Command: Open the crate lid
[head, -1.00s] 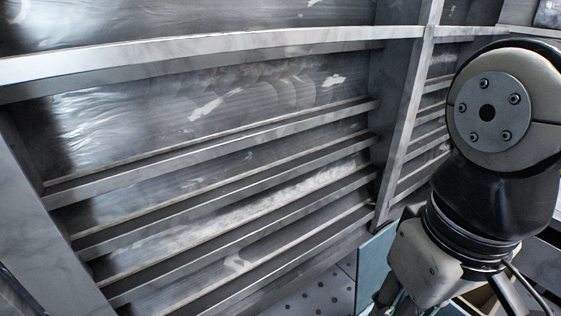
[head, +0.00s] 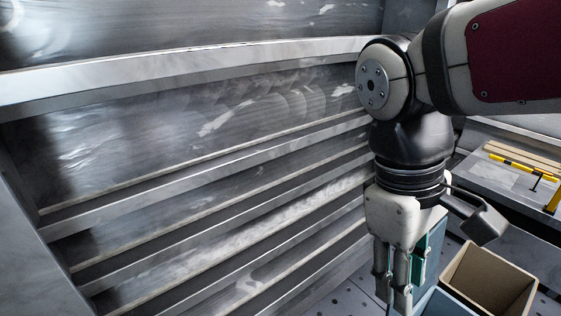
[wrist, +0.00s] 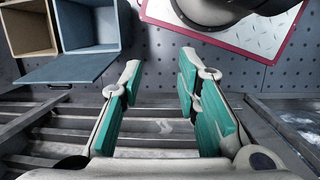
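The crate (wrist: 93,22) is a blue-grey open box at the upper left of the wrist view, with its inside showing. Its teal lid (wrist: 70,69) stands out from the crate's near edge, away from the opening. In the head view the lid (head: 434,246) shows as an upright teal panel, partly hidden behind my gripper, with part of the crate (head: 442,304) below it. My gripper (head: 395,300) points down beside the lid. In the wrist view my gripper (wrist: 160,72) is open, with teal pads and nothing between its fingers; the lid lies left of them, apart from them.
A tan open box (head: 490,280) stands beside the crate. A ribbed metal wall (head: 200,190) fills the left of the head view. A bench (head: 515,185) with yellow parts is at right. A red-edged plate (wrist: 255,28) lies on the dotted floor (wrist: 175,50).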

